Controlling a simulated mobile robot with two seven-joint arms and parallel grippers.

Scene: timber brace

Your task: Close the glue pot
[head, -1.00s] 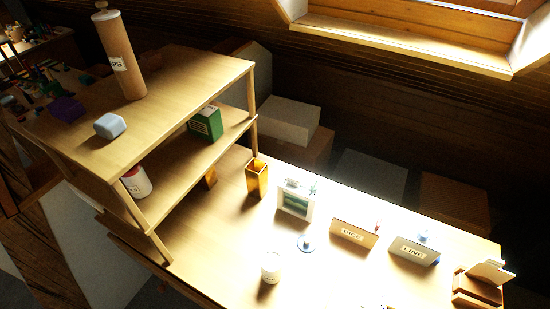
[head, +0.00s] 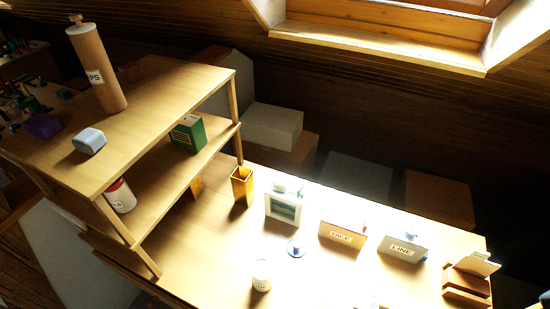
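A small white pot (head: 261,276) with a label too small to read stands upright on the lit table, near its front edge. It may be the glue pot; its top looks pale, and I cannot clearly tell whether it is open. A small bluish round disc with a knob (head: 295,249), like a lid, lies on the table behind and to the right of the pot, apart from it. Neither of my grippers can be made out in the head view.
A wooden shelf (head: 150,95) at left bears a tall cylinder (head: 97,66), blocks, a green box (head: 188,133) and a red-topped white jar (head: 120,196). An amber cup (head: 242,186), picture frame (head: 283,207), DICE sign (head: 342,236), LINE sign (head: 403,249) and wooden holder (head: 467,283) line the table's back.

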